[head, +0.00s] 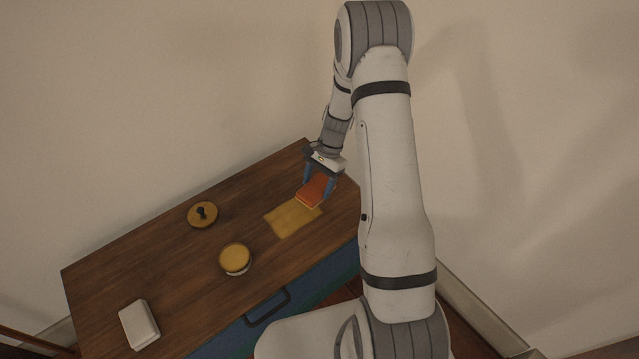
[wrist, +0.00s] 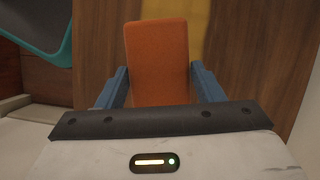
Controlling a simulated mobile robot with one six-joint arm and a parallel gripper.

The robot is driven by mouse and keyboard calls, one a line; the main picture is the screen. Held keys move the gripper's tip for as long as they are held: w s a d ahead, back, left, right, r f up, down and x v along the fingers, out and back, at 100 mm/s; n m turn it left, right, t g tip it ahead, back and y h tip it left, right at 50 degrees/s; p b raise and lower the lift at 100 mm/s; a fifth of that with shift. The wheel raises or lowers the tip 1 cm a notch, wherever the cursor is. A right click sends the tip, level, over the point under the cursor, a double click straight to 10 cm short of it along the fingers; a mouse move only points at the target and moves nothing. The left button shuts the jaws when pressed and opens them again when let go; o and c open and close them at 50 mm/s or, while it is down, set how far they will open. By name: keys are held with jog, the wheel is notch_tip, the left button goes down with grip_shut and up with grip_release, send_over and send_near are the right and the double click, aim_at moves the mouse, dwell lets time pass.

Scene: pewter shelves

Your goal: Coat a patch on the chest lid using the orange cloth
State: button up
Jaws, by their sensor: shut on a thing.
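My gripper (head: 319,184) is shut on the orange cloth (head: 312,193), a folded, block-like pad, near the right end of the chest lid (head: 165,262). In the wrist view the orange cloth (wrist: 157,62) sits between the two blue fingers. A yellowish patch (head: 291,219) lies on the brown wooden lid, just below and left of the cloth. The cloth overlaps the patch's upper right edge in the head view; I cannot tell whether it touches the lid. Part of the patch (wrist: 211,40) shows as a yellow strip beside the cloth in the wrist view.
A round yellow-topped tin (head: 235,259) stands left of the patch. A yellow disc with a dark knob (head: 203,214) lies farther back. A white block (head: 139,324) is at the lid's front left. The blue chest front has a dark handle (head: 268,308). A wall rises behind.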

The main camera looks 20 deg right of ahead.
jog(key=shift+r, duration=0.4)
jog(key=shift+r+p, duration=1.15)
jog(key=shift+r, duration=0.35)
